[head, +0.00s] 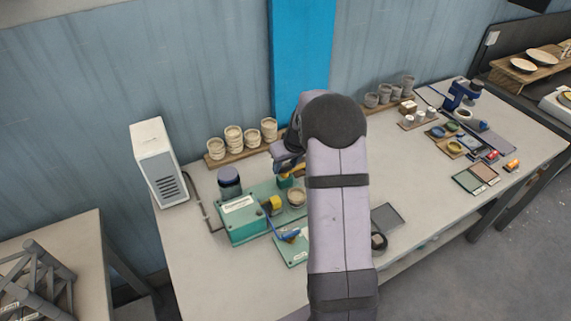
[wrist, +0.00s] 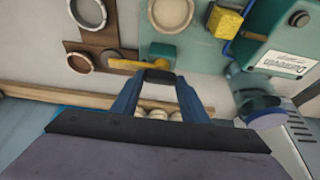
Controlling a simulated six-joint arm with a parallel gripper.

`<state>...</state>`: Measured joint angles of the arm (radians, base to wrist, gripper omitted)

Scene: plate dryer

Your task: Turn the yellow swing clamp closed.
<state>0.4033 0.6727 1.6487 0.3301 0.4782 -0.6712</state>
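The yellow swing clamp is a bar (wrist: 130,65) on a small green block (wrist: 162,50) in the wrist view. It points left from the block, over a brown plate. In the head view the clamp (head: 296,171) shows only in part beside my arm. My gripper (wrist: 157,82) has its two blue fingers apart, with the bar just beyond the fingertips. A dark piece shows between the tips; I cannot tell whether anything touches. In the head view my gripper (head: 284,163) is over the back of the green fixture, partly hidden by my arm.
A green box (head: 240,217) with a yellow block (head: 272,204) stands close by, with a dark-topped jar (head: 229,181) behind it. Several cups (head: 234,137) stand on a wooden board at the back. A white unit (head: 158,163) is at the left. The table's front left is clear.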

